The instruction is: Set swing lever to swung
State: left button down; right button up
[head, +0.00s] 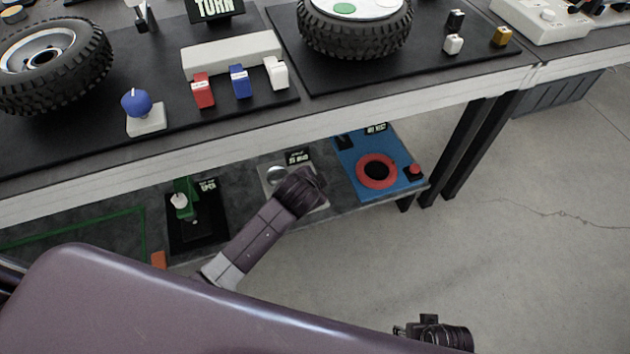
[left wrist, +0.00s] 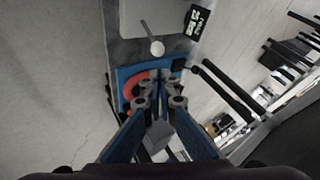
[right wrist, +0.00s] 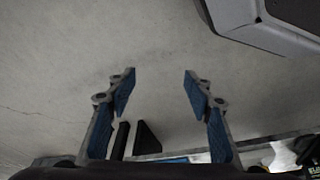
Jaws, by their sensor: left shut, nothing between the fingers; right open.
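The swing lever sits on a light grey panel on the lower shelf, in the head view partly behind my left arm. Its pale round knob (head: 275,174) shows beside a black sign (head: 298,157). In the left wrist view the lever (left wrist: 149,31) is a thin rod ending in a white ball (left wrist: 157,48), above my fingertips in the picture. My left gripper (left wrist: 160,94) is shut and empty, apart from the ball; its fingers overlap the blue panel in that view. My right gripper (right wrist: 158,76) is open and empty over the floor, away from the shelf.
A blue panel (head: 347,160) with a red ring (head: 377,171) and red button lies right of the lever panel. A green device (head: 186,197) on a black base stands left. The upper tabletop (head: 415,98) overhangs the shelf. Dark table legs (head: 464,150) stand right; floor there is clear.

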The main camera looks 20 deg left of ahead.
dwell(0.5)
